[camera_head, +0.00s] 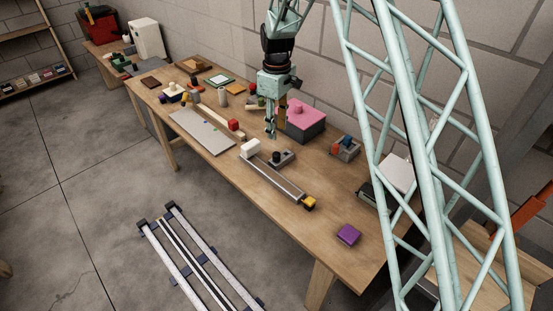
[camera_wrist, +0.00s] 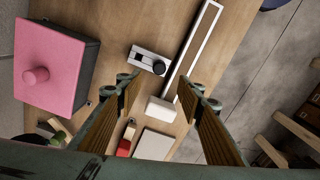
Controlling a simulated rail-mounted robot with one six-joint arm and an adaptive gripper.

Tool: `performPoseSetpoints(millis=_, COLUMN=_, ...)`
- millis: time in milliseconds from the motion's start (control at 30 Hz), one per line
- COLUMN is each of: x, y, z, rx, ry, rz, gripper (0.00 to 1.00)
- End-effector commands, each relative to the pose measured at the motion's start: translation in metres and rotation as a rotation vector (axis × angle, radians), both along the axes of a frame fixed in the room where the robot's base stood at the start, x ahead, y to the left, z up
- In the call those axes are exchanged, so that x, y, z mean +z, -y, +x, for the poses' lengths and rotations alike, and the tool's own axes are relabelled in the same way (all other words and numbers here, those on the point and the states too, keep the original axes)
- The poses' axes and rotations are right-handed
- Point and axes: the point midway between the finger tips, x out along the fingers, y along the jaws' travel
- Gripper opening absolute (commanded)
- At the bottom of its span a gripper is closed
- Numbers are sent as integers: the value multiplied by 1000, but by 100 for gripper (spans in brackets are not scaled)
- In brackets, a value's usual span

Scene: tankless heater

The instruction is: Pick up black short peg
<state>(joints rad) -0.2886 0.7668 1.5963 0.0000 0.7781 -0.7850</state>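A short black cylinder, which looks like the black short peg (camera_head: 276,155), stands on a small grey block (camera_head: 287,158) on the wooden table. In the wrist view the black peg (camera_wrist: 158,68) shows end-on at one end of the pale block (camera_wrist: 144,58). My gripper (camera_head: 271,133) points down above the table, behind the peg in the head view. In the wrist view my gripper (camera_wrist: 158,88) is open, its two fingers wide apart with nothing between them. The peg appears just beyond the gap between the fingertips, and I am not touching it.
A long channel with a white block (camera_head: 250,147) and a yellow end (camera_head: 309,203) lies beside the peg's block. A dark box with a pink top (camera_head: 304,118) stands close behind my gripper. A purple block (camera_head: 348,234) lies on the clear front right of the table.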

Motion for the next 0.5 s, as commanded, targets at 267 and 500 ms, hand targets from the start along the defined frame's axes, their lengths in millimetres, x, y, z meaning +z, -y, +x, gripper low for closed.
performPoseSetpoints(millis=267, x=-1, y=0, z=0, rx=1, ry=0, rz=0, gripper=35)
performPoseSetpoints(millis=500, x=-7, y=0, z=0, rx=1, ry=-1, rz=0, gripper=35)
